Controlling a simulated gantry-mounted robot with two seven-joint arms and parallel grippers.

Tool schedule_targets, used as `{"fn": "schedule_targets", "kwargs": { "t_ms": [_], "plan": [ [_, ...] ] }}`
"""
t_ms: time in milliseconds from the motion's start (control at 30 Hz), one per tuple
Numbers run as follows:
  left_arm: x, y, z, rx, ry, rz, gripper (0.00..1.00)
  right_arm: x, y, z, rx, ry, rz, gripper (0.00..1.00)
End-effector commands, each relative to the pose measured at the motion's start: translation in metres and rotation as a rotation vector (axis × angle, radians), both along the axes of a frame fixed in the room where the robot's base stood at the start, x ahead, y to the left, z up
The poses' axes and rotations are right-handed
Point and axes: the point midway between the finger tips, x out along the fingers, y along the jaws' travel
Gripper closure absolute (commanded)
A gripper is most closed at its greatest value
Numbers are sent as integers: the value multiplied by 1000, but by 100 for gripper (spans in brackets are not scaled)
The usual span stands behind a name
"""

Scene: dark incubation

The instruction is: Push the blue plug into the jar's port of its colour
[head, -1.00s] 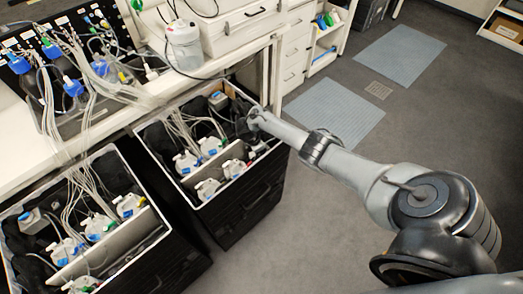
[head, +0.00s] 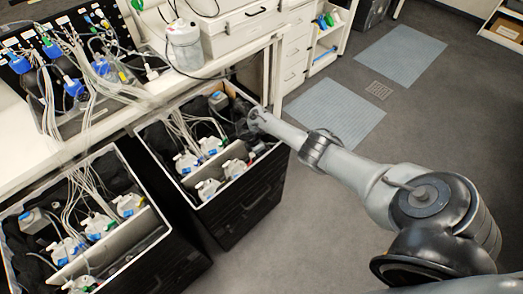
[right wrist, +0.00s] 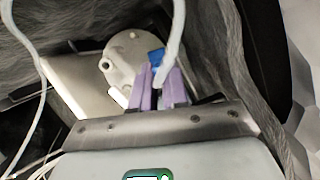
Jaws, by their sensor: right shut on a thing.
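In the right wrist view, my right gripper (right wrist: 157,80) has purple fingers closed around a blue plug (right wrist: 156,57) with a white tube running up from it. The plug is right beside a jar (right wrist: 122,52) with a pale lid; whether it sits in a port or only touches the lid cannot be told. The port's colour is hidden by the plug and fingers. In the head view, my right arm reaches into the right-hand black bin (head: 240,205), with its gripper (head: 254,122) at the bin's right side, small and dark. My left gripper is not in view.
Several white-lidded jars with coloured plugs and tubes stand in this bin and in the left-hand bin (head: 165,245). A pale divider (right wrist: 85,85) is close to the jar, and dark lining surrounds it. Open floor lies right.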

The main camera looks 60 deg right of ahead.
Motion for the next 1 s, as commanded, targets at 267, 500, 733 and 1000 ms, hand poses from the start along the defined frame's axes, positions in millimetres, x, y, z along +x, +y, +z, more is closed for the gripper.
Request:
{"fn": "schedule_targets", "kwargs": {
  "t_ms": [267, 500, 733, 1000],
  "plan": [
    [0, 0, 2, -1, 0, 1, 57, 0, 0, 0, 0, 0, 0, 100],
    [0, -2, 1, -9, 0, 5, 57, 0, 0, 0, 1, -1, 0, 100],
    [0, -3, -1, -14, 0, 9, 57, 0, 0, -3, 1, -1, 0, 100],
    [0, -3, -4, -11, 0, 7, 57, 0, 0, -8, 1, 0, 1, 100]
  ]
}}
